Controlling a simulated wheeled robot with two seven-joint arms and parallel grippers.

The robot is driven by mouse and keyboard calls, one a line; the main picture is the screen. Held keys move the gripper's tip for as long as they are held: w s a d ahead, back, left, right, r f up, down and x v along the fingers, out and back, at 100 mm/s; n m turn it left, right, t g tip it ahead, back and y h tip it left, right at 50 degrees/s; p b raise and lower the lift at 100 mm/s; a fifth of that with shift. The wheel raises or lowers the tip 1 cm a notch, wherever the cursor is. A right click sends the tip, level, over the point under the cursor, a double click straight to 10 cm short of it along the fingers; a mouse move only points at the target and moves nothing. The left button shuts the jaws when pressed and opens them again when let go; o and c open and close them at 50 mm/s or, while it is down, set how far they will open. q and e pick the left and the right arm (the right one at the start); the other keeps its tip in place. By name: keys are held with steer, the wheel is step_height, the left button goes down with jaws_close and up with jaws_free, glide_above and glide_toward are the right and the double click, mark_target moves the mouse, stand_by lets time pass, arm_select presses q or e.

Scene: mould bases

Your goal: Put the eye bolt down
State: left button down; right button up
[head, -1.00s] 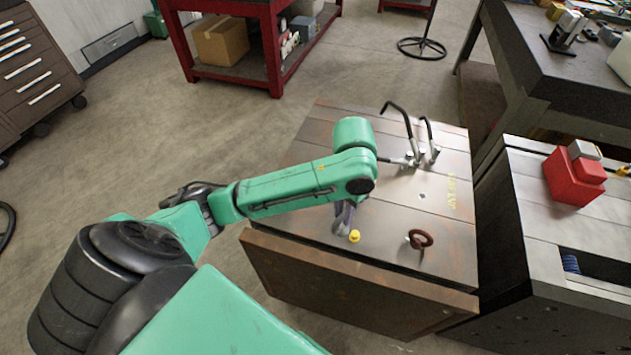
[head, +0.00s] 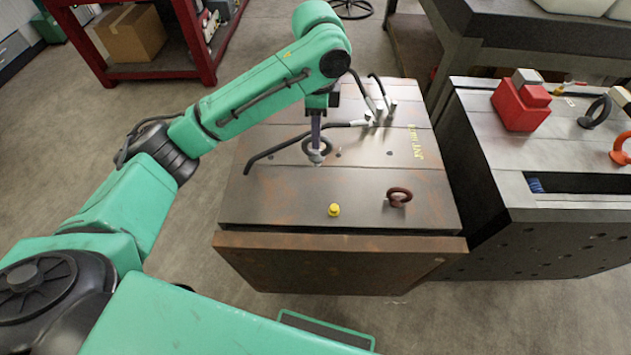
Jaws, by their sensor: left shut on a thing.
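My left gripper (head: 316,137) points down over the rusty mould base (head: 285,205). It is shut on a dark grey eye bolt (head: 327,148), whose ring shows around the fingertips. The bolt's lower end is close above the mould base's top or at it; I cannot tell whether they touch. A brown eye bolt (head: 398,196) stands on the same top, to the right and nearer. My right gripper is not in view.
A yellow plug (head: 334,210) sits near the front edge. Bent dark bars (head: 278,149) lie and rise behind the gripper. On the right-hand block (head: 500,165) are a red block (head: 521,104), a black eye bolt (head: 597,112) and an orange one (head: 621,150). The mould base's front left top is clear.

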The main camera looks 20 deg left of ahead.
mark_target(316, 156)
arm_select(q)
step_height(316, 156, down, 14)
steer(key=p, duration=0.1)
steer(key=shift+f, duration=0.2)
steer(key=shift+w, duration=0.1)
steer(key=c, duration=0.8)
jaws_free()
steer(key=shift+f, duration=0.1)
step_height(316, 156, up, 12)
steer(key=shift+r+b, duration=0.15)
steer(key=shift+b, duration=0.15)
